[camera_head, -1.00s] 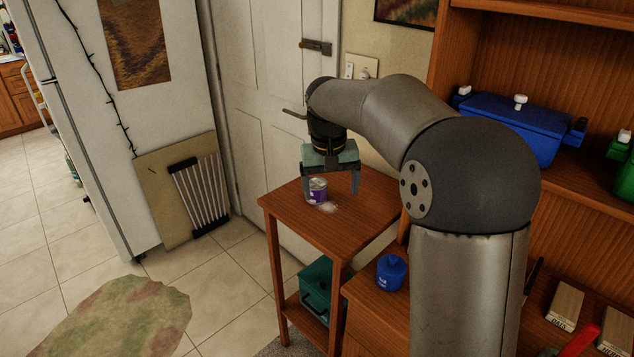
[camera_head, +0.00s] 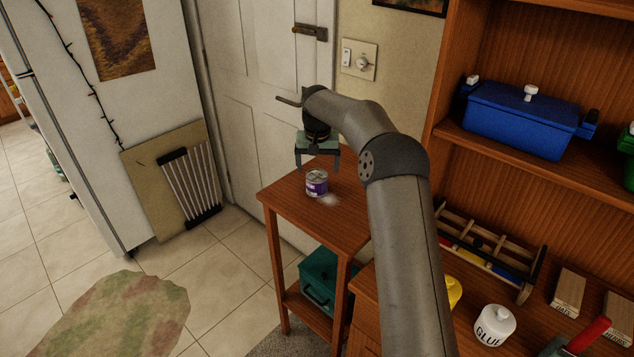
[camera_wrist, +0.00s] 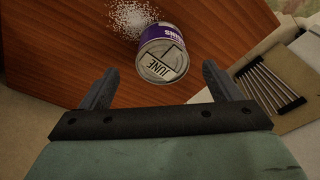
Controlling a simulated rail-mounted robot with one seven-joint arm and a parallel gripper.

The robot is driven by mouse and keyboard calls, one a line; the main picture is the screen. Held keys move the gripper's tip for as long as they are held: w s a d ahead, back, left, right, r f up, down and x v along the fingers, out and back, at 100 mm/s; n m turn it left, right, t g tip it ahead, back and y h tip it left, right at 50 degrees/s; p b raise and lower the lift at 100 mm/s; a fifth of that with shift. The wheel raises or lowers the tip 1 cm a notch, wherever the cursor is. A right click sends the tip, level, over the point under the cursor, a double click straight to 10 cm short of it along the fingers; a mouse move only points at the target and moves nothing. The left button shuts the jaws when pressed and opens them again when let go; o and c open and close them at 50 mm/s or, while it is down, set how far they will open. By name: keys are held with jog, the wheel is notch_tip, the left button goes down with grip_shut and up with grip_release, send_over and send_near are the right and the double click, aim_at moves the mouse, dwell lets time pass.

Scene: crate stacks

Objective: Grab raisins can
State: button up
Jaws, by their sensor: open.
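The raisins can (camera_head: 317,183) is a small purple can with a pale lid. It stands upright on a small wooden side table (camera_head: 300,212), beside a patch of white grains (camera_head: 329,201). In the wrist view the can (camera_wrist: 162,55) shows a lid marked "JUNE" and part of a purple label. My gripper (camera_head: 317,166) is open and empty, just above and behind the can. In the wrist view the can lies ahead of and between the open fingers of my gripper (camera_wrist: 153,84), apart from both.
A door (camera_head: 262,95) and wall stand behind the table. A teal box (camera_head: 318,280) sits on its lower shelf. At right are shelves with a blue container (camera_head: 520,125), a glue bottle (camera_head: 494,325) and a wooden rack (camera_head: 490,250).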

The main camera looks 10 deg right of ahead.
aim_at(317, 175)
jog(key=f, duration=0.2)
jog(key=w+f+p, duration=0.1)
jog(key=f, duration=0.1)
jog(key=f+p, duration=0.1)
jog(key=f, duration=0.2)
jog(key=shift+w+f, duration=0.1)
jog(key=shift+w, duration=0.15)
jog(key=c, duration=1.2)
jog(key=shift+c, duration=0.2)
